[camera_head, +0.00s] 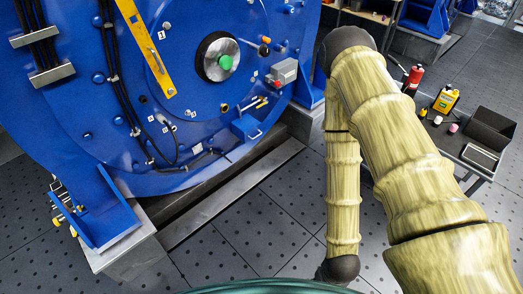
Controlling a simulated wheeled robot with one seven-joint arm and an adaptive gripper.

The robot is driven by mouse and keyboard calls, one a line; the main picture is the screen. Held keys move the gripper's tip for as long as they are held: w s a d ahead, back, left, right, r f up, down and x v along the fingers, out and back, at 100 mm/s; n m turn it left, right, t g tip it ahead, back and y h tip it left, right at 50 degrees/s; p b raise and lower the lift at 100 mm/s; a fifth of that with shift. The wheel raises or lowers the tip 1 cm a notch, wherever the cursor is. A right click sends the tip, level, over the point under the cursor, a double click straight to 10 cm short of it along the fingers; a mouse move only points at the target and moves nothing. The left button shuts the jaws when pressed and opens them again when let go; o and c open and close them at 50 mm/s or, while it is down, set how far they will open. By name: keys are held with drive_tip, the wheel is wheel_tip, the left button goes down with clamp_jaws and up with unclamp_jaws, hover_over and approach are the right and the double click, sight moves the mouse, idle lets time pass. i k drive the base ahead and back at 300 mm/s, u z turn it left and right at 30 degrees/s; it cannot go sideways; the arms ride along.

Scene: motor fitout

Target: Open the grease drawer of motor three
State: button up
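A large blue motor (110,150) fills the left and middle of the head view. Low on the right of its round face is a small blue box with a thin pale handle (246,127), which looks like the grease drawer and appears shut. Small white number tags are on the face; I cannot tell which marks the whole motor. My arm rises from the lower right, bends at a dark elbow and hangs down to a dark joint at the bottom edge, right of the motor and well apart from the box. My gripper is not in view.
A grey plinth beam (230,195) runs along the motor's foot. A yellow bar (146,45), black cables and a green-capped shaft (225,62) are on its face. Grey floor (240,245) is clear in front.

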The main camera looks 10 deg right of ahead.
sight(256, 132)
drive_tip(key=z, duration=0.6)
drive_tip(key=i, duration=1.4)
drive_tip(key=u, duration=0.6)
